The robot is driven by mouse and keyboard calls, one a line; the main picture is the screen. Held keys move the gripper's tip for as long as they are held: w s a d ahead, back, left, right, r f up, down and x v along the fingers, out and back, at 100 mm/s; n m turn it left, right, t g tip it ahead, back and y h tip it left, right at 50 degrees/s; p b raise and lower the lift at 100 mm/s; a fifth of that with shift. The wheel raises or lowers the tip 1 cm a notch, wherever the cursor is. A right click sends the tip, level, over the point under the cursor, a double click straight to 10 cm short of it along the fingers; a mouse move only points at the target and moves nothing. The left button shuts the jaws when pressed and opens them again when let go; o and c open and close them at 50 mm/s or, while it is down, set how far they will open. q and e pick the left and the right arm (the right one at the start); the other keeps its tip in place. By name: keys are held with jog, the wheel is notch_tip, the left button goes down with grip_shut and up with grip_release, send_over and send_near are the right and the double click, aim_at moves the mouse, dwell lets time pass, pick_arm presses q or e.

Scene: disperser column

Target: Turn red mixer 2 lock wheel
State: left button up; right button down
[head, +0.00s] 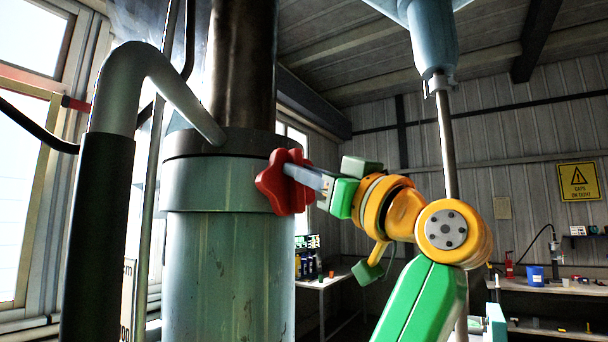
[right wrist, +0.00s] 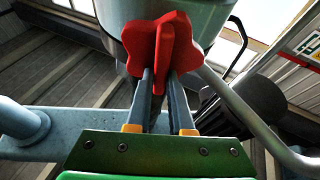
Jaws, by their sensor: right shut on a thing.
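The red lock wheel (head: 279,182) has rounded lobes and sits on the right side of the grey-green mixer column (head: 225,260), at its upper collar. My right gripper (head: 292,172) reaches it from the right, its fingers at the wheel's face. In the right wrist view the red wheel (right wrist: 140,42) shows at the top centre. The two grey fingers (right wrist: 163,80) are shut on the raised rib across its middle. My left gripper is not in view.
A grey bent pipe (head: 125,80) with a dark lower sleeve stands left of the column. A thin metal shaft (head: 447,140) hangs behind my right arm. A bench (head: 330,281) with bottles and a yellow warning sign (head: 578,181) are further back.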

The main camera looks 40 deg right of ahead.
jog(key=shift+d+f+m+g+h+p, duration=0.2)
jog(key=shift+m+g+h, duration=0.9)
jog(key=shift+m, duration=4.05)
jog(key=shift+d+f+m+g+h+p, duration=0.1)
jog(key=shift+f+m+g+h+p, duration=0.3)
jog(key=shift+m+g, duration=2.95)
jog(key=shift+d+f+m+t+h+p, duration=0.1)
jog(key=shift+f+m+t+h, duration=0.7)
jog(key=shift+m, duration=6.1)
jog(key=shift+a+r+g+h, duration=0.1)
jog(key=shift+r+g+h, duration=0.2)
jog(key=shift+r+g, duration=0.05)
jog(key=c, duration=0.8)
grip_release()
jog(key=shift+r, duration=0.1)
jog(key=shift+s, duration=0.15)
jog(key=shift+r, duration=0.1)
